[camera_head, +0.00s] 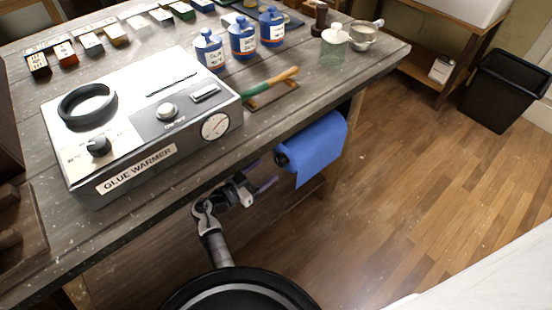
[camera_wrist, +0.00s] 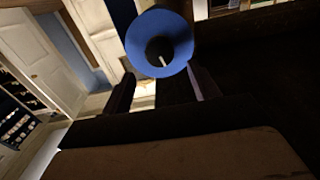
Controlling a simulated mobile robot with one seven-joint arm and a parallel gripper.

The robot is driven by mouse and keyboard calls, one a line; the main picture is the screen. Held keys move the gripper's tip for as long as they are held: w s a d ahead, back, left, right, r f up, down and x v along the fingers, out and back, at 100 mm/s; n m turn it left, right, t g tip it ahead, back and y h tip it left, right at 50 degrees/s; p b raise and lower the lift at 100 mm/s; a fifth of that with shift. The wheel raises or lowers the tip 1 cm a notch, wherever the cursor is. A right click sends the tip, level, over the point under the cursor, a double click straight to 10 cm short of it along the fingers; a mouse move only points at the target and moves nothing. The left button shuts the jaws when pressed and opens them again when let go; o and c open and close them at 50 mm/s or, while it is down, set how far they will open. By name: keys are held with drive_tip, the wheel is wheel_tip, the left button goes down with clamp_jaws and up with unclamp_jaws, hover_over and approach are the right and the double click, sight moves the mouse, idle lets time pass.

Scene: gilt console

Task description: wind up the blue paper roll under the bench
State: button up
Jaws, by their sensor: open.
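The blue paper roll (camera_head: 318,140) is mounted under the right part of the bench (camera_head: 150,215), with a length of blue paper hanging down from it. Its near end shows a dark core. My gripper (camera_head: 263,174) is under the bench edge, just left of the roll's near end, open and empty. In the wrist view the roll's round end (camera_wrist: 140,42) faces me, with a dark hollow and a small pale pin at its middle. My gripper's two fingers (camera_wrist: 160,88) are spread below that end; I cannot tell if they touch it.
On the bench stand a glue warmer (camera_head: 140,125), several blue bottles (camera_head: 242,40), a green-and-wood tool (camera_head: 268,82) and a glass jar (camera_head: 333,50). A black bin (camera_head: 503,90) stands on the right. The wooden floor (camera_head: 420,170) right of the bench is clear.

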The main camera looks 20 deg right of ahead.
sight(278, 162)
drive_tip(key=p+x, duration=0.1)
drive_tip(key=x, duration=0.5)
drive_tip(key=shift+c, duration=0.4)
drive_tip(key=c, duration=0.9)
